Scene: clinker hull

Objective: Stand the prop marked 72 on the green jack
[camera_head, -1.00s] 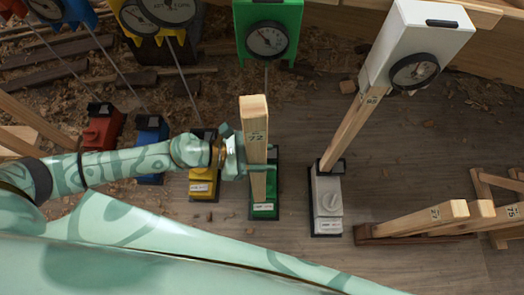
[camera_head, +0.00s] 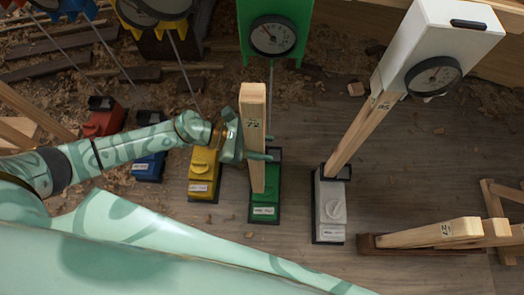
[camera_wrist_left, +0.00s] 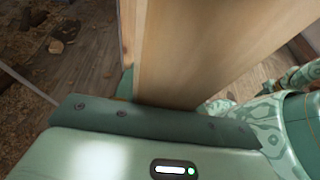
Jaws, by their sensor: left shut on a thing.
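The prop marked 72 (camera_head: 252,108) is a pale wooden post, held roughly upright in front of the green jack. My left gripper (camera_head: 254,147) comes in from the left and is shut on it. The green jack's base (camera_head: 265,211) has a black top and a white label; the prop's lower end overlaps it in the head view. I cannot tell whether they touch. A green gauge box (camera_head: 275,12) stands above this base in the picture. In the left wrist view the prop (camera_wrist_left: 190,55) rises from the gripper edge. My right gripper is not in view.
A white jack (camera_head: 331,208) at right carries a prop marked 95 (camera_head: 360,130) up to a white gauge box (camera_head: 440,30). A yellow jack (camera_head: 203,170) stands close on the left, then blue and red ones. Props lie on a brown rack (camera_head: 375,242) at lower right.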

